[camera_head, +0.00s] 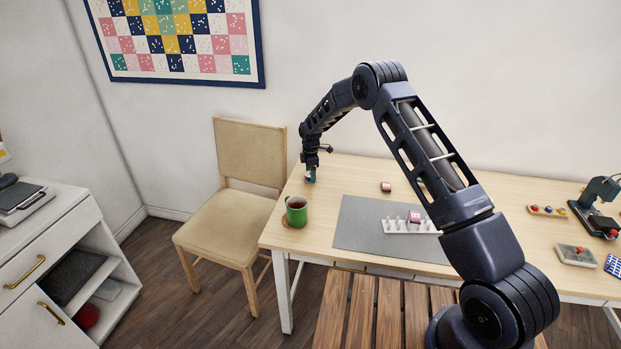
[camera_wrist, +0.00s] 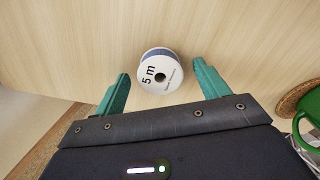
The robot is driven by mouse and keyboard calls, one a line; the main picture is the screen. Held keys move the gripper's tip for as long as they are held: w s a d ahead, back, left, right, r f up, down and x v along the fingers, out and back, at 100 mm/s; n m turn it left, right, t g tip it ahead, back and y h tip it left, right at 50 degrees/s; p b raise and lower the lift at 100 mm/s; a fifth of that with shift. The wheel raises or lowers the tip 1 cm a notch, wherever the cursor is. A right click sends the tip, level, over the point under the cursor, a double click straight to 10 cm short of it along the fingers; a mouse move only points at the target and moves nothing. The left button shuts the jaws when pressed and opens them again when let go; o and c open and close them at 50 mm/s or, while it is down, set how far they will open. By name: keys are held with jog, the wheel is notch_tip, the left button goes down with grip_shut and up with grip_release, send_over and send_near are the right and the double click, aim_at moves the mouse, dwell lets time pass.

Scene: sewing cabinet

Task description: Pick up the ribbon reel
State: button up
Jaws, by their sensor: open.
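The ribbon reel (camera_wrist: 160,74) has a white round face marked "5 m", a dark centre hole and blue ribbon around its side. It is on the pale wood table, in the upper middle of the wrist view. My gripper (camera_wrist: 162,72) is open, with one teal finger on each side of the reel and visible gaps between them. In the head view my gripper (camera_head: 310,176) is low over the table's left end, and the reel there is too small or hidden to make out clearly.
A green mug (camera_head: 296,212) on a coaster stands close by. A grey mat (camera_head: 362,225) bears a white peg rack (camera_head: 398,227) with a reddish spool. Another small reel (camera_head: 385,187) lies farther right. A chair (camera_head: 232,220) stands left of the table.

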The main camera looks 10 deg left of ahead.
jog(key=c, duration=1)
jog(key=shift+r, duration=0.1)
jog(key=shift+c, duration=0.2)
notch_tip(320, 180, up, 20)
